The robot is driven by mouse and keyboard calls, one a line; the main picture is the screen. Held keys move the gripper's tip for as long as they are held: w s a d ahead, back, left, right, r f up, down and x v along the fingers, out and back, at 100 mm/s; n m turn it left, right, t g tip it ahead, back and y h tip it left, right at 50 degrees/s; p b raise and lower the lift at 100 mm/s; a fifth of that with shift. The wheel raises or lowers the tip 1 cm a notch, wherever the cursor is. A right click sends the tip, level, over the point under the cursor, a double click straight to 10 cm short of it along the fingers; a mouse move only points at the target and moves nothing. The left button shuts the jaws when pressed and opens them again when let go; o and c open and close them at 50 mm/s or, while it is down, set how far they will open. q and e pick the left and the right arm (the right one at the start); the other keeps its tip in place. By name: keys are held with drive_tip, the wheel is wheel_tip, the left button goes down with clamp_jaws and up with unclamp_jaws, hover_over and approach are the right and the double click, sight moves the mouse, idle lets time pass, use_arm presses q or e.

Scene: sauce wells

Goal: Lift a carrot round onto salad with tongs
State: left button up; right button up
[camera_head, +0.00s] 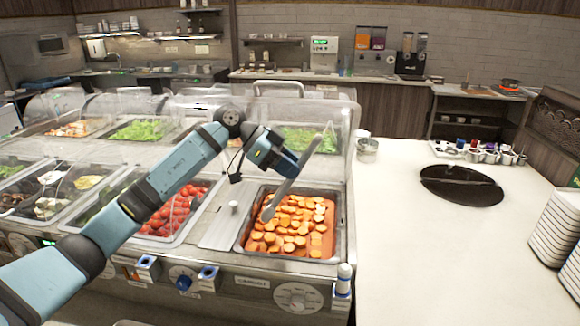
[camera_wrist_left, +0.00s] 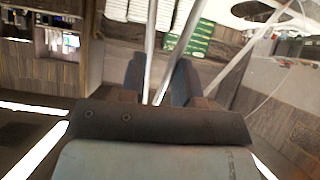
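My left gripper (camera_head: 290,163) reaches in from the left, above the carrot pan. It is shut on the metal tongs (camera_head: 303,169), which slant down to the left. In the left wrist view the tongs' arms (camera_wrist_left: 150,55) run between the two fingers (camera_wrist_left: 158,88). The tong tips are over the left part of the pan of orange carrot rounds (camera_head: 290,226); I cannot tell whether they touch or grip a round. Green salad (camera_head: 300,140) lies in a pan behind the carrots, partly hidden by my gripper and the clear guard. My right gripper is not in view.
Left of the carrots are a metal lid (camera_head: 222,228) and a pan of red tomatoes (camera_head: 180,208). Clear guards (camera_head: 338,112) stand over the back pans. More lettuce (camera_head: 143,130) is at the back left. The white counter (camera_head: 410,250) is largely clear, with stacked dishes (camera_head: 556,228) at its right.

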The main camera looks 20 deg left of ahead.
use_arm(q)
wheel_tip(320, 180, down, 7)
drive_tip(key=b, duration=0.4)
idle(0.4)
clamp_jaws()
wheel_tip(320, 180, up, 12)
drive_tip(key=p, duration=1.2)
drive_tip(key=shift+f, duration=0.1)
